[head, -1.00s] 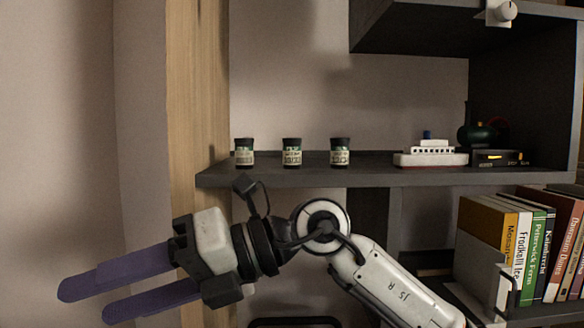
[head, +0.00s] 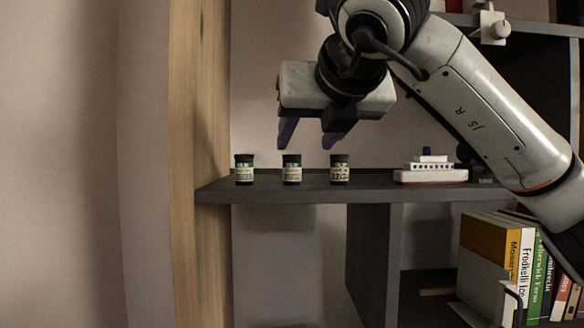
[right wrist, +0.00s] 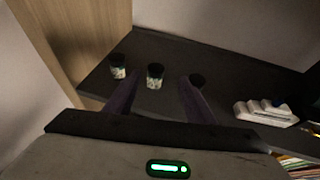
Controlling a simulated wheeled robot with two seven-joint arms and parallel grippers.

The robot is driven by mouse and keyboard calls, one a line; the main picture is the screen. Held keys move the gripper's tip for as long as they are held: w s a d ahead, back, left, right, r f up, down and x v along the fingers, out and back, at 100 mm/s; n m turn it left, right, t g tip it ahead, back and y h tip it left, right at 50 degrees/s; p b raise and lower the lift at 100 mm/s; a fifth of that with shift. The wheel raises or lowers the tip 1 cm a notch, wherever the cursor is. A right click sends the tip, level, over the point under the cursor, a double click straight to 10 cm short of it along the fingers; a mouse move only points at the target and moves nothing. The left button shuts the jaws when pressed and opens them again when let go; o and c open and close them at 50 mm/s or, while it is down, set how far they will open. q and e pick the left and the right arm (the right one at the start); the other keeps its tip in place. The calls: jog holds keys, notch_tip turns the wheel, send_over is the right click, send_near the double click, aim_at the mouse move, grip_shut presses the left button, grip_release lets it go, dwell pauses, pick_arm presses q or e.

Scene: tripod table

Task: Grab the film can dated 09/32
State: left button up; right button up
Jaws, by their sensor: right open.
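Three small dark film cans with pale labels stand upright in a row on the grey shelf (head: 270,196): a left can (head: 244,170), a middle can (head: 291,170) and a right can (head: 340,170). The label dates are too small to read surely. My left gripper is not in view.
A white toy ship (head: 431,170) stands on the shelf to the right of the cans. A wooden post (head: 198,120) borders the shelf on the left. Several books (head: 500,260) stand on the lower shelf at right. An upper shelf unit (head: 540,80) is at upper right.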

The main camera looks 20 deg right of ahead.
aim_at(295, 158)
jog(key=shift+a+f+p+x, duration=0.15)
jog(key=shift+p+x, duration=0.1)
jog(key=shift+x, duration=0.75)
jog(key=shift+a+f+p+x, duration=0.1)
jog(key=shift+f+p+x, duration=0.1)
jog(key=shift+x, duration=0.8)
jog(key=shift+a+f+p+x, duration=0.15)
jog(key=shift+p+x, duration=0.1)
jog(key=shift+x, duration=0.75)
jog(key=shift+s, duration=0.2)
jog(key=c, duration=1.1)
